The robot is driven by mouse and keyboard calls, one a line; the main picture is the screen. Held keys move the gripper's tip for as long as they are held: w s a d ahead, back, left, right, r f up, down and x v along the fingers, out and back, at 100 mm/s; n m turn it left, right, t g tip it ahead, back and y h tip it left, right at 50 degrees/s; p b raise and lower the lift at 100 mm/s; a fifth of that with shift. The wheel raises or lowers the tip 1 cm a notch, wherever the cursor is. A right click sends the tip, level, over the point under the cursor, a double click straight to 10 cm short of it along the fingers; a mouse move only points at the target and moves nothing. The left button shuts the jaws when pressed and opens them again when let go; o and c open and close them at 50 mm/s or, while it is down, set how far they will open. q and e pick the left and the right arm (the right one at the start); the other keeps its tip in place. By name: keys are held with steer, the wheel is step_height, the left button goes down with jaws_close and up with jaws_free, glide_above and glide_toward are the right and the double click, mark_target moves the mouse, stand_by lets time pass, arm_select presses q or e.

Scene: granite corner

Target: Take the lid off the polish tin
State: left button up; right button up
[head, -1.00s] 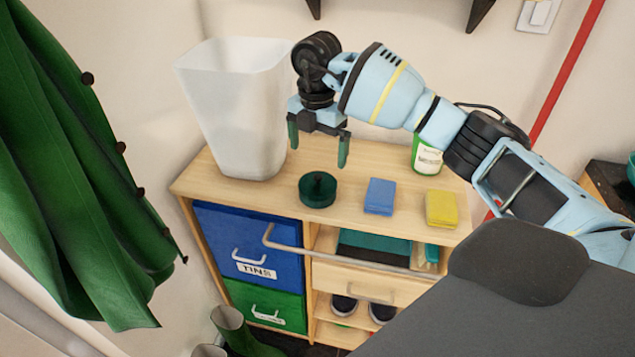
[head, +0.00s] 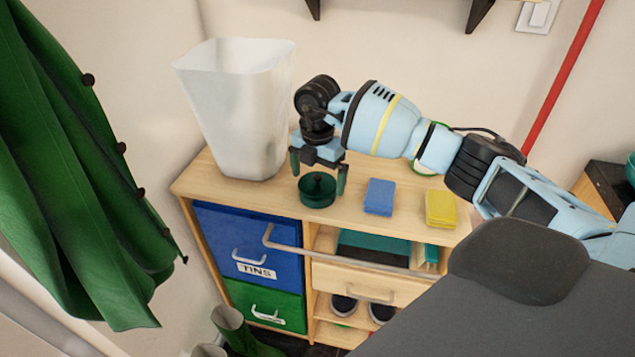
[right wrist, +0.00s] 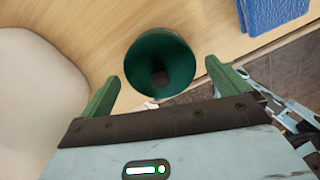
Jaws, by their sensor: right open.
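The polish tin (head: 317,194) is a round dark green tin with its lid on and a small knob on top. It stands upright on the wooden cabinet top, near the front edge. My right gripper (head: 318,180) is open and points down over the tin, one finger to each side in the head view. In the right wrist view the lidded tin (right wrist: 160,62) appears ahead of the spread green fingers, and the gripper (right wrist: 162,72) holds nothing. Whether a finger touches the tin cannot be told. My left gripper is in neither view.
A tall white bin (head: 235,120) stands left of the tin. A blue sponge (head: 379,196) and a yellow sponge (head: 440,208) lie to its right. A metal rail (head: 340,257) runs along the cabinet front. A green coat (head: 75,170) hangs at the left.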

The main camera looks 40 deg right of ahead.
mark_target(317, 176)
steer(key=c, duration=0.9)
steer(key=shift+o, duration=0.2)
steer(key=shift+r, duration=0.15)
steer(key=shift+r, duration=0.6)
step_height(317, 176, up, 2)
steer(key=shift+r, duration=0.15)
steer(key=s+a+r, duration=0.1)
steer(key=s+a, duration=0.1)
steer(key=s, duration=1.3)
steer(key=shift+s+a, duration=0.2)
steer(key=shift+s, duration=0.2)
